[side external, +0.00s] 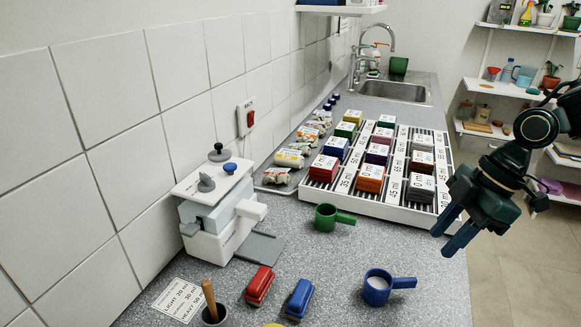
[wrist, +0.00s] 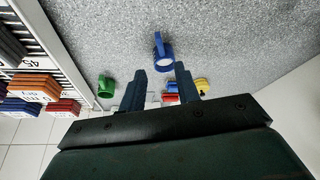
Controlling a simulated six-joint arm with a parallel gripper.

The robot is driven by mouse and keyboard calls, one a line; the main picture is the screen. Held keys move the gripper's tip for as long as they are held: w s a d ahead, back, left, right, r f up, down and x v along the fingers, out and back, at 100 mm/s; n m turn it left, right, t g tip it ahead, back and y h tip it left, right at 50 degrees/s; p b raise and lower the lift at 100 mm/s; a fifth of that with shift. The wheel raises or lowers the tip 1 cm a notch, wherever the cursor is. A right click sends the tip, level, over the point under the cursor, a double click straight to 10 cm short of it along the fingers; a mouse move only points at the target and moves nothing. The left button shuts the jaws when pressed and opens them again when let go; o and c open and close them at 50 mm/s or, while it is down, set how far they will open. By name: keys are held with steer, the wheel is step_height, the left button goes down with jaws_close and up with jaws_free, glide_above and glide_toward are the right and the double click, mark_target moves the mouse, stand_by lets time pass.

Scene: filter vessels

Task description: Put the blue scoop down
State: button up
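The blue scoop (side external: 376,291) stands upright on the grey speckled counter near the front, its handle to the right. Its inside looks pale; I cannot tell whether that is a filling. In the wrist view the blue scoop (wrist: 161,51) lies beyond the fingertips, close to the line between them. My gripper (side external: 449,238) is up to the right of the scoop, apart from it. Its two blue fingers are spread with nothing between them, as the wrist view of my gripper (wrist: 158,75) also shows.
A green scoop (side external: 325,217) stands by the white rack (side external: 395,209) of labelled coloured blocks. A red block (side external: 259,285) and a blue block (side external: 299,298) lie left of the blue scoop. A white device (side external: 215,246) stands by the wall. Counter around the blue scoop is clear.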

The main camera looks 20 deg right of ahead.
steer(key=s+d+r+m+t+h, duration=0.2)
steer(key=s+d+r+m, duration=0.2)
steer(key=s+m, duration=0.2)
steer(key=s+d+r+m+t+h, duration=0.2)
steer(key=s+d+r+m, duration=0.2)
steer(key=s+m, duration=0.3)
steer(key=shift+s+d+r+m, duration=0.3)
steer(key=shift+s+d, duration=0.1)
steer(key=shift+d, duration=0.2)
stand_by(0.9)
